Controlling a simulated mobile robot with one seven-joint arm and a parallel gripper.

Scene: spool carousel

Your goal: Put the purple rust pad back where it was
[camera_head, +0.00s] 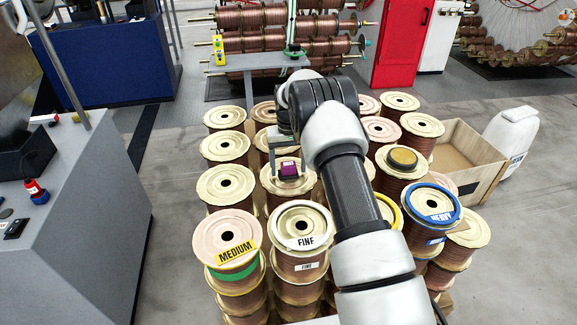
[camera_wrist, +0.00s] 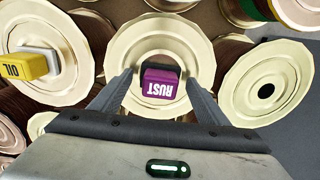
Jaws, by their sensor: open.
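The purple rust pad (camera_head: 289,169) is on the top of a copper spool (camera_head: 269,186) in the middle rows, over its hub. In the wrist view the pad (camera_wrist: 161,84), lettered RUST, lies between the two fingers of my gripper (camera_wrist: 160,78). The fingers are apart, with a visible gap on each side of the pad. The pad covers the hub hole of the spool (camera_wrist: 122,57). I cannot tell whether the pad rests flat on the flange. In the head view my arm and gripper (camera_head: 285,160) reach down over this spool and hide part of it.
A yellow OIL pad (camera_wrist: 28,66) lies on a neighbouring spool in the wrist view. Spools stand close together all around. Front spools carry MEDIUM (camera_head: 236,252), FINE (camera_head: 305,241) and HEAVY (camera_head: 440,215) labels. A wooden crate (camera_head: 487,167) and white canister (camera_head: 511,138) stand right; a grey bench (camera_head: 90,215) stands left.

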